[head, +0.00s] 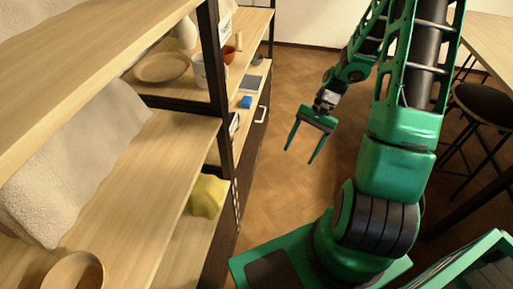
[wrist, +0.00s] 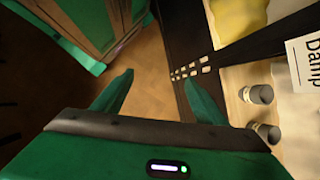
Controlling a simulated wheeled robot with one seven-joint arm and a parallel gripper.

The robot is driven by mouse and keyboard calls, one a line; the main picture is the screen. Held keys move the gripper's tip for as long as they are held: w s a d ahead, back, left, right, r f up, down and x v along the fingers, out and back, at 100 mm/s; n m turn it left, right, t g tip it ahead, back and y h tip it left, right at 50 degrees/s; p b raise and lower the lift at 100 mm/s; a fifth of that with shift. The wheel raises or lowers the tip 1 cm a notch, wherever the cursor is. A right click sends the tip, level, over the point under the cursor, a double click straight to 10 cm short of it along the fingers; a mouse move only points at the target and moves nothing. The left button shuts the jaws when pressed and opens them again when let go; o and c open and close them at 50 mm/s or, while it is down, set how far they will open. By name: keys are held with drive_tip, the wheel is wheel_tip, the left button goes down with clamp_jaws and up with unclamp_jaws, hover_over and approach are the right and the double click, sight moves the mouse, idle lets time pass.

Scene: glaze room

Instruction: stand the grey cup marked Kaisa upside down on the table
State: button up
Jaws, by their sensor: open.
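My gripper (head: 302,153) is open and empty, hanging over the floor to the right of the shelving in the head view. In the wrist view its two fingers (wrist: 157,80) are apart with only floor between them. I cannot make out a grey cup marked Kaisa. Two small grey-topped round things (wrist: 257,94) stand on a pale shelf in the wrist view, too small to identify, with no readable name. A white cup-like vessel (head: 199,72) stands on the shelf in the head view. A pale wooden table (head: 490,35) is at the far right.
Shelving (head: 227,120) with dark posts fills the left. It holds a plate (head: 161,67), a reddish-brown cup (head: 228,55), a blue block (head: 246,102), a yellow cloth-like thing (head: 208,195) and a wooden bowl (head: 75,272). A dark stool (head: 485,102) stands by the table. The floor between is clear.

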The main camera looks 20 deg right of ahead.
drive_tip(key=w+a+f+m+t+y, duration=0.3)
drive_tip(key=w+a+f+m+y, duration=0.3)
drive_tip(key=f, duration=0.4)
drive_tip(key=w+a+f+m+t+y, duration=0.1)
drive_tip(key=w+a+m+t+y, duration=0.1)
drive_tip(key=w+m+t, duration=0.3)
drive_tip(key=w+a+f+m+t+y, duration=0.1)
drive_tip(key=w+f+m+t, duration=0.15)
drive_tip(key=w+t, duration=0.3)
drive_tip(key=shift+m+g, duration=0.35)
drive_tip(key=shift+g, duration=0.1)
drive_tip(key=shift+w+r+x, duration=0.1)
drive_tip(key=shift+r+x, duration=0.05)
drive_tip(key=shift+x, duration=2)
drive_tip(key=shift+w+r+x, duration=0.1)
drive_tip(key=shift+r+x, duration=0.05)
drive_tip(key=shift+x, duration=1.95)
drive_tip(key=shift+w+r+x, duration=0.1)
drive_tip(key=shift+r+x, duration=0.05)
drive_tip(key=shift+x, duration=2)
drive_tip(key=shift+d, duration=0.2)
drive_tip(key=c, duration=1.1)
drive_tip(key=shift+c, duration=0.2)
drive_tip(key=shift+r, duration=0.2)
